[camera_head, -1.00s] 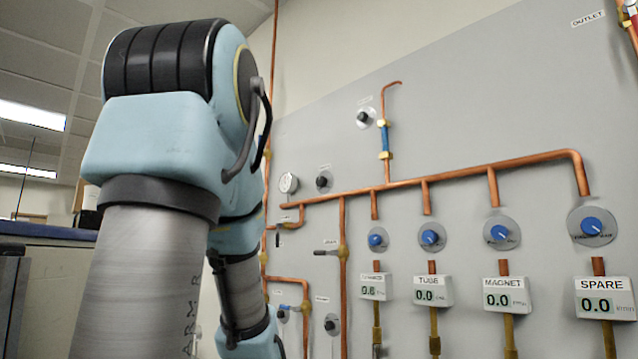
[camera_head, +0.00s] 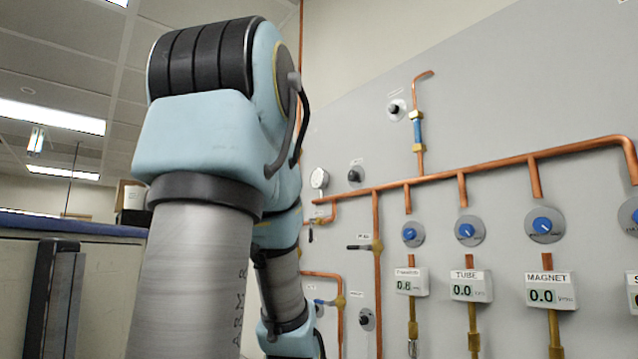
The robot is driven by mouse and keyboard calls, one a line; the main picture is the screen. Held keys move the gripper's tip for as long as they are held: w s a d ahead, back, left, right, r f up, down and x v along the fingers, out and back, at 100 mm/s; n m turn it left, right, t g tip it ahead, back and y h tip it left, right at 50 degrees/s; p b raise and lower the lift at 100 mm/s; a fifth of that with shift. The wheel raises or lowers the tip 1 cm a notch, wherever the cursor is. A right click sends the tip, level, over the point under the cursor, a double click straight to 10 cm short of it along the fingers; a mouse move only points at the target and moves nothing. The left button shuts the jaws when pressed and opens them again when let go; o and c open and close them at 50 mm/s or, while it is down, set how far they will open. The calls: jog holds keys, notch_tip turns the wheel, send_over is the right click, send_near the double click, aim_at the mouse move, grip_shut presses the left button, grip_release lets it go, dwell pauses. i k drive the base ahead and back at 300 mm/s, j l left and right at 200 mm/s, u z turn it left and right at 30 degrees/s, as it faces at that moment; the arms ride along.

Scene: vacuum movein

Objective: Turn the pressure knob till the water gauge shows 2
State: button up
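A grey wall panel (camera_head: 520,100) carries copper pipes, knobs and meters. A round white gauge (camera_head: 319,179) sits at the left of the panel, close beside my arm; its reading is too small to tell. A black knob (camera_head: 355,175) is just right of that gauge, under a small label I cannot read. Another black knob (camera_head: 396,108) is higher up, and one more (camera_head: 366,319) is low on the panel. I cannot tell which is the pressure knob. My arm stands in front of the panel's left side. My gripper is out of view, below the frame or behind the arm.
Several blue knobs (camera_head: 465,230) sit above digital meters; the TUBE meter (camera_head: 471,287) and the MAGNET meter (camera_head: 550,292) read 0.0. A lever valve (camera_head: 364,246) sticks out left of a vertical pipe. A blue-topped bench (camera_head: 75,226) stands at the far left.

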aim_at(353, 175)
jog(key=i+l, duration=0.25)
jog(key=i+l+u, duration=0.1)
jog(key=u, duration=0.25)
jog(key=i+l+u, duration=0.15)
jog(key=u, duration=0.2)
jog(key=i+l+u, duration=0.1)
jog(key=u, duration=0.25)
